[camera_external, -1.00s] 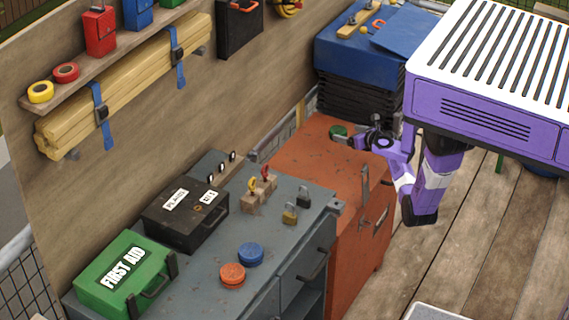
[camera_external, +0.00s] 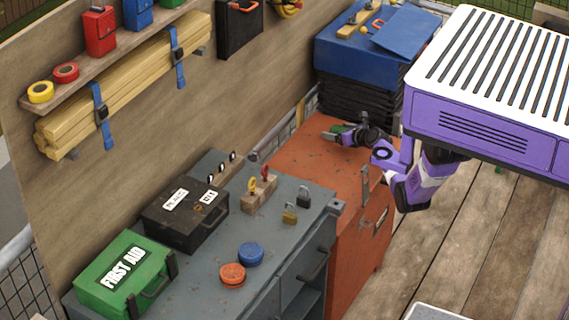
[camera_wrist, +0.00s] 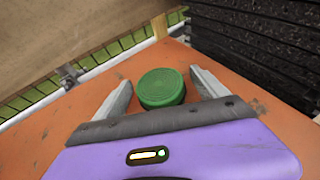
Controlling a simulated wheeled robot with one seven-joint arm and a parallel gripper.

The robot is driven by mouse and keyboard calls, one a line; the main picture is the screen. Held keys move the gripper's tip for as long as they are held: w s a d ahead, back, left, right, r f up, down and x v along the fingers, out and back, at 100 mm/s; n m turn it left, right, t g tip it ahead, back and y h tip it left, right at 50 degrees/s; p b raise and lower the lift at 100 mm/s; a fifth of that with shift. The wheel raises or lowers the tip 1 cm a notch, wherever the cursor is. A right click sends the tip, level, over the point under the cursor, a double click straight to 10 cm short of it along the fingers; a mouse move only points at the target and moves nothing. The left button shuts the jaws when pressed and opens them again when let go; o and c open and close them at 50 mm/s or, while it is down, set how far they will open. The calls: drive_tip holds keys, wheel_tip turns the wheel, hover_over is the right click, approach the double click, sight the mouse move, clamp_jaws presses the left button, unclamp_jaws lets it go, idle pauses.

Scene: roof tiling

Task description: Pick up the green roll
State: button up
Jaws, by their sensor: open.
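The green roll (camera_wrist: 162,88) is a short round disc with a ridged top, resting on the orange cabinet top (camera_wrist: 60,128). In the wrist view it sits between the two spread fingers of my gripper (camera_wrist: 160,88), with a gap visible on each side. My gripper is open and empty. In the external view my gripper (camera_external: 347,135) is low over the far part of the orange cabinet top (camera_external: 300,150). There the green roll (camera_external: 338,129) is partly hidden by the fingers.
A black stack under a blue cover (camera_external: 360,60) stands just behind the orange cabinet. A wooden board wall (camera_external: 170,120) runs along the left. The grey bench holds blue (camera_external: 250,254) and orange (camera_external: 232,275) rolls, padlocks, a black box and a green first aid box (camera_external: 125,280).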

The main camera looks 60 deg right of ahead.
drive_tip(key=c, duration=1.6)
drive_tip(key=shift+o, duration=0.2)
drive_tip(key=shift+r, duration=0.1)
